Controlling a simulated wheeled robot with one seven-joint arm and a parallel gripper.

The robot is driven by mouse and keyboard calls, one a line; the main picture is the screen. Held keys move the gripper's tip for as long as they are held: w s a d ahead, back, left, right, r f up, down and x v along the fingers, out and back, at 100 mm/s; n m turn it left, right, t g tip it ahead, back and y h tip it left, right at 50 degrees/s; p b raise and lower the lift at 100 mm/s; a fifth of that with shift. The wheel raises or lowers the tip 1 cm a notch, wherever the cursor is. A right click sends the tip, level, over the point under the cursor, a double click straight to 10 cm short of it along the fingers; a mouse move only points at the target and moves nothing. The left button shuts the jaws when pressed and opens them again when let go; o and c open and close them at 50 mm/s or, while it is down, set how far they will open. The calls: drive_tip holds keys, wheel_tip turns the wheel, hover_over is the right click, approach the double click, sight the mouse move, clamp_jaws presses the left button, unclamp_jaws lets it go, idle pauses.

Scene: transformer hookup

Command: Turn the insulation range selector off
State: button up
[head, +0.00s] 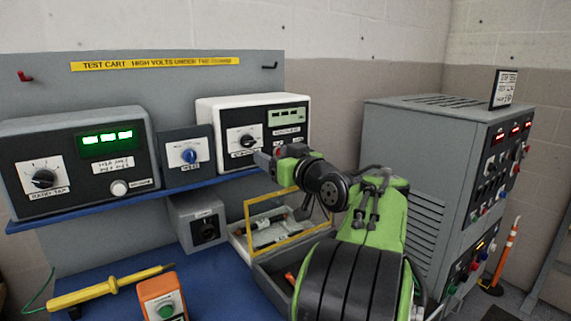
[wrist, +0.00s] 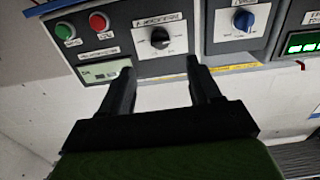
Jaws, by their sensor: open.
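The insulation range selector appears to be the black knob (head: 247,140) on a white plate on the front of the white-cased tester (head: 205,117). In the wrist view the black knob (wrist: 160,38) shows upside down, between and beyond the fingertips. My gripper (wrist: 160,66) is open and empty, its two fingers pointing at the panel on either side of the knob's line, apart from it. In the head view my gripper (head: 267,160) is just in front of the tester's lower edge. The plate's markings are too small to read.
A blue knob (head: 189,156) on a small grey box sits left of the tester. A grey unit with a green display (head: 106,137) stands further left. An open yellow-rimmed case (head: 270,207) lies below my arm.

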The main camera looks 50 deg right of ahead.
drive_tip(key=v, duration=0.4)
drive_tip(key=shift+s+a, duration=0.1)
drive_tip(key=shift+s, duration=0.25)
drive_tip(key=w+a+f+n+g+y, duration=0.1)
drive_tip(key=a+f+g+y, duration=0.15)
drive_tip(key=a, duration=0.55)
drive_tip(key=w+a+f+g+y, duration=0.1)
drive_tip(key=w+a+f, duration=0.1)
drive_tip(key=a+f, duration=0.35)
drive_tip(key=w+a+f+n+g+y, duration=0.1)
drive_tip(key=a+g+y, duration=0.1)
drive_tip(key=a, duration=0.7)
drive_tip(key=s+a+f+n+g, duration=0.1)
drive_tip(key=s+a+f+g, duration=0.2)
drive_tip(key=s+a+f, duration=0.5)
drive_tip(key=s+a+f+g, duration=0.3)
drive_tip(key=s+f, duration=0.2)
drive_tip(key=s, duration=0.4)
wheel_tip(320, 180, up, 14)
drive_tip(key=p, duration=1.5)
drive_tip(key=shift+a+r, duration=0.2)
